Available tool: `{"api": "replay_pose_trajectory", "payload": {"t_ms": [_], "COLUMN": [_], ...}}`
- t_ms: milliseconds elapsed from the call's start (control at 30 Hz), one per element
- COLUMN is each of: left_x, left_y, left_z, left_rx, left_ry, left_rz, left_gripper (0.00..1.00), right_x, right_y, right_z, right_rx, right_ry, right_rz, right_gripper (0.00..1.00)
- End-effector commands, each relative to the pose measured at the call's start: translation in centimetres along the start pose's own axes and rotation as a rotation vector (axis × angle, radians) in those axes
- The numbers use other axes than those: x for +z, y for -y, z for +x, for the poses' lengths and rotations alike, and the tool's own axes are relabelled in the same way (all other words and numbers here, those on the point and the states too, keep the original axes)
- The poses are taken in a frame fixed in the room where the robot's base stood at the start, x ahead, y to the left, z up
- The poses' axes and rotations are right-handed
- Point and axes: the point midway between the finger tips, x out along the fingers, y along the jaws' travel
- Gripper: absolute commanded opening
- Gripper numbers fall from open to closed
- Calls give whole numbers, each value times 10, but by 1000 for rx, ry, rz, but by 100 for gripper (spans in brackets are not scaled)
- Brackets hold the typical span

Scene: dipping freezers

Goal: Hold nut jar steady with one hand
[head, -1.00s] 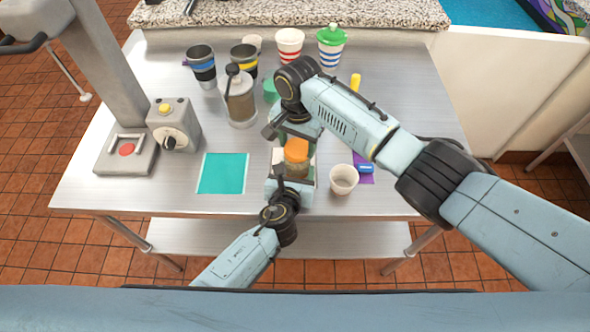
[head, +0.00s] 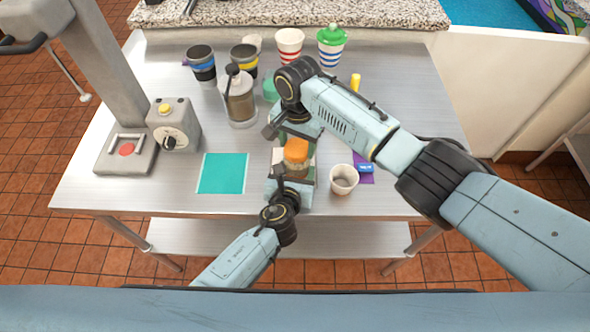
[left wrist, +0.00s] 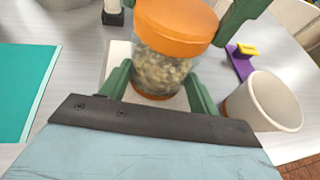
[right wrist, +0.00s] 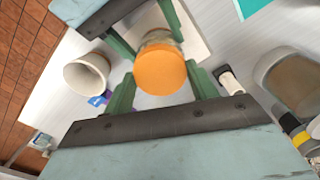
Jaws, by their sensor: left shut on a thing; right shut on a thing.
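The nut jar (left wrist: 160,75) is clear, filled with pale nuts, and has an orange lid (left wrist: 178,25). It stands upright on a white square board in the middle of the table; in the head view the jar (head: 296,170) shows between my two hands. My left gripper (left wrist: 162,82) comes from the front and is shut on the jar's body, with green fingers on both sides. My right gripper (right wrist: 165,72) comes from above and is shut on the orange lid, with fingers on both sides. The inner contact faces are partly hidden.
A white cup (head: 343,179) stands close right of the jar, near a purple pad (head: 364,165). A teal mat (head: 222,173) lies left. A grey dial box (head: 173,124), a pump dispenser (head: 239,97) and striped cups (head: 290,46) stand farther back.

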Motion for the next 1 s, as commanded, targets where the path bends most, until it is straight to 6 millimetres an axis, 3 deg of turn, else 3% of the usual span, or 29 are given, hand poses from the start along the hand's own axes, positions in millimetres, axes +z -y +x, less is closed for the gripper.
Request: {"api": "replay_pose_trajectory", "payload": {"t_ms": [767, 933, 1000], "left_x": [0, 0, 0], "left_y": [-7, -7, -7], "left_z": [1, 1, 1], "left_rx": [16, 16, 16], "left_ry": [-2, -2, -2], "left_rz": [-3, -3, -3], "left_gripper": [22, 22, 22], "right_x": [-4, -1, -3], "right_y": [-6, -6, -6], "right_z": [4, 5, 4], "right_rx": [17, 15, 16], "right_ry": [-3, 4, -2], "right_rz": [13, 274, 286], "right_gripper": [30, 30, 30]}}
